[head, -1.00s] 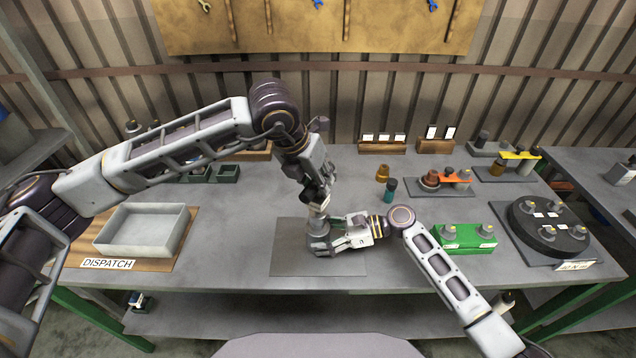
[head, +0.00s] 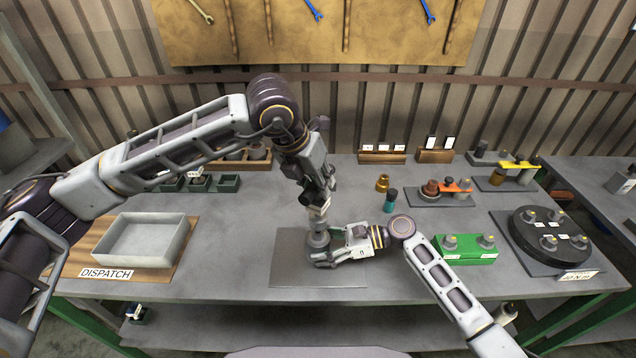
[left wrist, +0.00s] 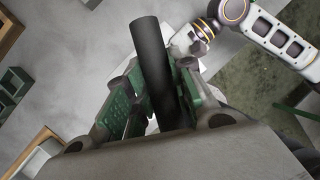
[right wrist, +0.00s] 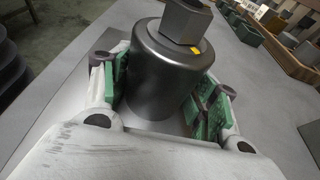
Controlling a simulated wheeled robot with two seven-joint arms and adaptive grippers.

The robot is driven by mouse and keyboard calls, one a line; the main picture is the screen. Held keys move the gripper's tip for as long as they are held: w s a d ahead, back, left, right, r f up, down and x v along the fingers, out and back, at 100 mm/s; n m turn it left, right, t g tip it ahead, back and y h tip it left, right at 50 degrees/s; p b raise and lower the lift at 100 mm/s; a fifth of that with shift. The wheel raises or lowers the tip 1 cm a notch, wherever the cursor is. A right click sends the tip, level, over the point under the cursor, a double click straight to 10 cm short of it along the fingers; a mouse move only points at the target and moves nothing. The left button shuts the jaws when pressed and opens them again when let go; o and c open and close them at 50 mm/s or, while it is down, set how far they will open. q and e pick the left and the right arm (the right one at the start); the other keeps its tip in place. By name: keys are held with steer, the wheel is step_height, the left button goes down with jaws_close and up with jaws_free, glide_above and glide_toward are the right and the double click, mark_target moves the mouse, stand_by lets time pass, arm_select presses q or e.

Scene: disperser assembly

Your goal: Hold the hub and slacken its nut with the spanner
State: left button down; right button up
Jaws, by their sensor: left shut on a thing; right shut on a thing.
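The hub is a dark grey metal cylinder (right wrist: 170,70) with a hex nut (right wrist: 185,20) on top, which carries a small yellow mark. My right gripper (right wrist: 160,100) is shut around the hub's side; in the head view this gripper (head: 322,258) holds the hub (head: 318,240) upright over the grey mat. My left gripper (head: 318,203) is just above the hub, pointing down. It is shut on a dark round rod (left wrist: 152,60), which looks like the spanner's handle. The spanner's working end is hidden, and I cannot tell whether it touches the nut.
The grey mat (head: 290,270) lies under the hub. A dispatch tray (head: 120,255) stands at left. At right are a green block (head: 468,258) and a round black fixture (head: 550,248), both with nut-topped parts. A brown part (head: 382,183) and a teal bottle (head: 391,203) stand behind my right gripper.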

steer(key=o, duration=1.5)
steer(key=shift+c, duration=0.2)
steer(key=shift+d, duration=0.1)
steer(key=shift+v, duration=5.95)
